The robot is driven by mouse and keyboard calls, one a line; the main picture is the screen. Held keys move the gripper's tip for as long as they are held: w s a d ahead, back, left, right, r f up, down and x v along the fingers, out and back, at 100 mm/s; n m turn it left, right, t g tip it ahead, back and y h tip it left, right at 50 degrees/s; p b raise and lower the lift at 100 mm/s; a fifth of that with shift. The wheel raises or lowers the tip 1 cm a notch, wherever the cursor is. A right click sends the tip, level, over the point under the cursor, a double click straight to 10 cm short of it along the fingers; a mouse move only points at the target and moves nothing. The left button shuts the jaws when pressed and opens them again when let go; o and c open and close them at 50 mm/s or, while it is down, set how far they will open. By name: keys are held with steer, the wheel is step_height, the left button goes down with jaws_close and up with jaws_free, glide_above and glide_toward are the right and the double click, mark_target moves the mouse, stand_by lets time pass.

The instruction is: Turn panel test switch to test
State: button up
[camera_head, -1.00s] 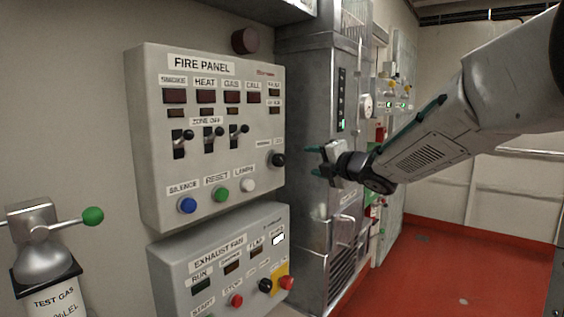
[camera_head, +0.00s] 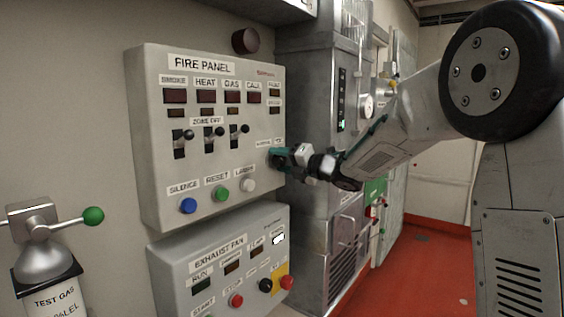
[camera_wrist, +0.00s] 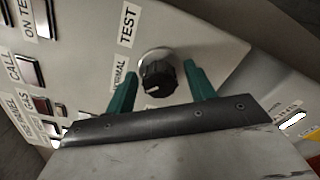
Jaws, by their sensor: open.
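The fire panel (camera_head: 146,118) is a pale box on the wall, left of centre in the head view. Its test switch, a black rotary knob (camera_wrist: 160,76), shows in the wrist view on a silver collar, with the labels "NORMAL" and "TEST" beside it. The knob's white mark points toward the side of the "NORMAL" label. My gripper (camera_head: 275,157) is at the panel's right edge and hides the knob in the head view. In the wrist view its two green fingers (camera_wrist: 162,88) are open on either side of the knob, with gaps visible.
Silence (camera_head: 187,205), reset (camera_head: 221,194) and lamp-test (camera_head: 248,185) buttons sit left of my gripper. Zone switches (camera_head: 209,139) are above them. The exhaust fan box (camera_head: 180,257) is below. A metal cabinet (camera_head: 318,230) stands close on the right.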

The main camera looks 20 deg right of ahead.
steer(key=c, duration=1)
steer(key=shift+o, duration=0.2)
steer(key=shift+m, duration=0.3)
steer(key=m, duration=0.4)
steer(key=shift+m, duration=0.3)
steer(key=m, duration=0.8)
steer(key=shift+f+m, duration=0.1)
steer(key=shift+m, duration=2.2)
